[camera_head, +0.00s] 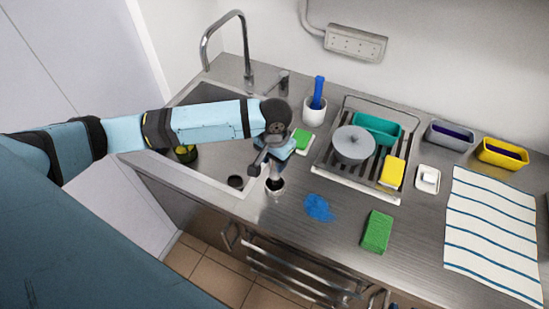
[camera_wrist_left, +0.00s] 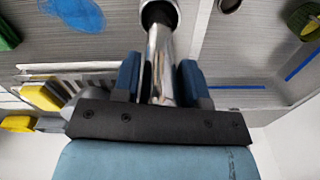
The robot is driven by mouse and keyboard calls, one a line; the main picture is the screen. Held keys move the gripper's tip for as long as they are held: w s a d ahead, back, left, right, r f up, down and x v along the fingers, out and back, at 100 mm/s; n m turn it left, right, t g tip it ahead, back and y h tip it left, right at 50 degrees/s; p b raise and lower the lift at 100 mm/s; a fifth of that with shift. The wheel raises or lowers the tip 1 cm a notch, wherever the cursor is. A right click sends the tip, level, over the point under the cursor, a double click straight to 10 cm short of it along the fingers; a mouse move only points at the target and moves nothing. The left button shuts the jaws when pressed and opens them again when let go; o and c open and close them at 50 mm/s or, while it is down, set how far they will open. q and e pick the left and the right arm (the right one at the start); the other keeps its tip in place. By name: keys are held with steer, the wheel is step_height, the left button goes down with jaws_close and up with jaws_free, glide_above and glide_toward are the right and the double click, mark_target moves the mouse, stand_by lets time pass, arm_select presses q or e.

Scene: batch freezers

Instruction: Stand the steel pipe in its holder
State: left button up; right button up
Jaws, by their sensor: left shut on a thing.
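The steel pipe (camera_wrist_left: 160,62) is a shiny cylinder held between the two blue fingers of my left gripper (camera_wrist_left: 158,80). In the head view the gripper (camera_head: 272,165) is above the front counter edge, and a short part of the pipe (camera_head: 275,172) shows below it. The holder (camera_head: 276,186) is a small pale cup with a dark opening, directly below the pipe. In the left wrist view the pipe's far end overlaps the dark opening of the holder (camera_wrist_left: 173,14). I cannot tell how deep it sits. My right gripper is not in view.
The sink (camera_head: 205,160) lies left of the holder. A blue spill (camera_head: 319,207) and a green sponge (camera_head: 377,231) are to its right. Behind stand a white cup with a blue-handled brush (camera_head: 315,110) and a dish rack (camera_head: 356,193) with a pot (camera_head: 353,144).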

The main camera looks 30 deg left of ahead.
arm_select(q)
steer(key=shift+f, duration=0.5)
steer(key=o, duration=0.6)
steer(key=shift+c, duration=0.2)
steer(key=shift+r, duration=5.45)
